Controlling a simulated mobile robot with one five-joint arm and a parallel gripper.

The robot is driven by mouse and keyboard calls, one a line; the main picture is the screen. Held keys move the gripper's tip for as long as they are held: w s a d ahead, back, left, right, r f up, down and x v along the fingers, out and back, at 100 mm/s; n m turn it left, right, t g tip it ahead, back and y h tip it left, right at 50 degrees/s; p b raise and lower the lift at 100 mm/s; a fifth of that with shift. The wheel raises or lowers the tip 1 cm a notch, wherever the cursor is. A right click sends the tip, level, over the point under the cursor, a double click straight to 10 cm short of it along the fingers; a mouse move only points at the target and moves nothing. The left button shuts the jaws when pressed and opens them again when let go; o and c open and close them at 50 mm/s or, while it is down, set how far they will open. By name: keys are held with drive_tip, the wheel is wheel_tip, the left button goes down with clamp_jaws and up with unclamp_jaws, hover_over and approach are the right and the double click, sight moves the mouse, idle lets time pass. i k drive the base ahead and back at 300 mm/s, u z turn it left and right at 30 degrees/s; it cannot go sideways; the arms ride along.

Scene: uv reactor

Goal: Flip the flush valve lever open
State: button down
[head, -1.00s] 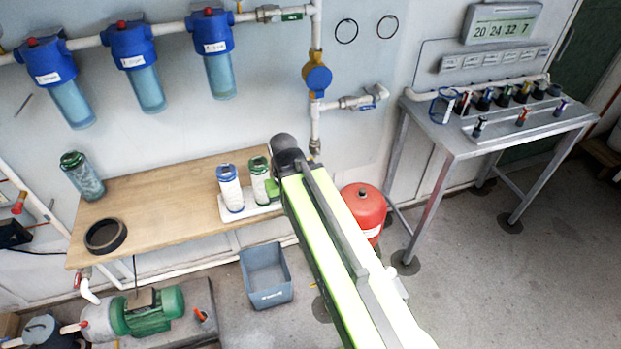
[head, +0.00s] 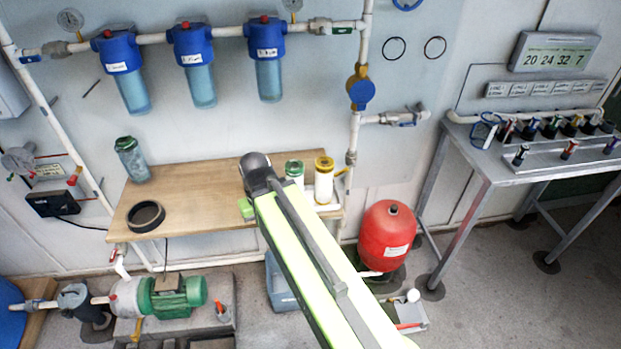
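No valve in view carries a readable flush label, so I cannot tell which one is the flush valve. A valve with a blue lever (head: 408,121) sits on a short side branch right of the vertical pipe. A green-marked valve (head: 335,29) is on the top pipe, right of the blue filter housings. A small yellow handle (head: 341,172) shows near the vertical pipe's lower end. My arm reaches up from the bottom centre; its dark end is in front of the wooden bench, left of and apart from these valves. A green part (head: 246,208) shows beside that end. The gripper's fingers cannot be made out.
The wooden bench (head: 188,222) holds a black ring (head: 146,216), a green-capped bottle (head: 132,160) and cartridges. A red tank (head: 387,236) stands right of my arm. A metal table (head: 490,168) is at the right, a green pump (head: 172,298) at lower left. My arm partly hides a blue bin (head: 280,285).

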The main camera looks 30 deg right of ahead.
sight(340, 172)
drive_tip(key=u, duration=1.75)
drive_tip(key=k, duration=1.45)
drive_tip(key=z, duration=0.35)
drive_tip(key=i, duration=1)
drive_tip(key=u, duration=0.1)
